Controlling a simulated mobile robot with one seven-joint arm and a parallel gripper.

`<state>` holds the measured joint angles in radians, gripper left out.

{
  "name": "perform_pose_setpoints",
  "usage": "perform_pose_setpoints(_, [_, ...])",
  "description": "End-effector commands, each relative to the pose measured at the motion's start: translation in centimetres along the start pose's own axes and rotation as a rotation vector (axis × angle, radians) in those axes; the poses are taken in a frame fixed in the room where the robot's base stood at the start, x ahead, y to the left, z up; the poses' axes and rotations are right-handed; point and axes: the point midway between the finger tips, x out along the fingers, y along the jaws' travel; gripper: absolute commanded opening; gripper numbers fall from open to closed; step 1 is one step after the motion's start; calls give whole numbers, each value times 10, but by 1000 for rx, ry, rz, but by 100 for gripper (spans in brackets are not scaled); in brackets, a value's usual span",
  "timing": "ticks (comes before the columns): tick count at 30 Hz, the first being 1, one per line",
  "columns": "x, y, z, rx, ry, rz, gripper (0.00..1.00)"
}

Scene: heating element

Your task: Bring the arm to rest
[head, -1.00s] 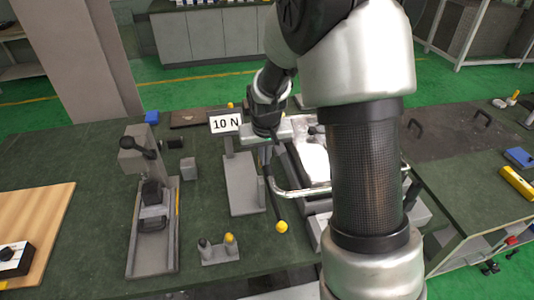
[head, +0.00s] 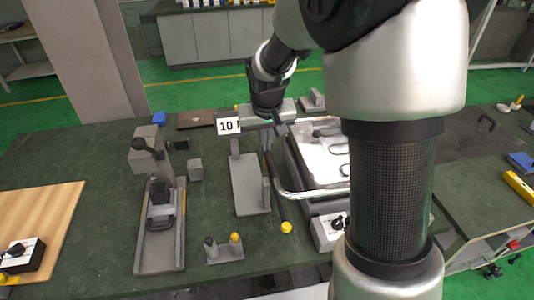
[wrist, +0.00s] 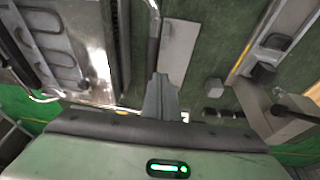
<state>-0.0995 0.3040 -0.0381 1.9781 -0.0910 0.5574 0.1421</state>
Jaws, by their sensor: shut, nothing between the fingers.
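My arm reaches over the bench from the right of the head view, its wrist bent down behind the 10 N sign. My gripper shows in the wrist view (wrist: 160,96), its two fingers together with nothing between them. It hangs above the bench, near a grey plate stand (head: 249,184) and the far end of a black rod with a yellow knob (head: 286,227). The heating element (head: 335,150) lies in a bright metal tray (head: 310,160) to the right of the gripper; it also shows in the wrist view (wrist: 50,50). In the head view the fingertips are hard to make out.
The 10 N sign (head: 228,126) stands close to my wrist. A lever fixture (head: 160,230), a small grey block (head: 195,169) and a two-peg holder (head: 225,248) stand left and in front. A curved metal handle (head: 315,194) crosses the tray front. Bare green bench (head: 100,165) lies left.

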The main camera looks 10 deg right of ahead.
Motion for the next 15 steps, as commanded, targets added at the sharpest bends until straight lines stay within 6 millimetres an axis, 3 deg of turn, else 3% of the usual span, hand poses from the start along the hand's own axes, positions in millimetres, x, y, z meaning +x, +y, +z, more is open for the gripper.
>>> perform_pose_setpoints(6, [-40,-3,-2,0,5,0,0])
perform_pose_setpoints(15, [-57,-3,-1,1,5,0,0])
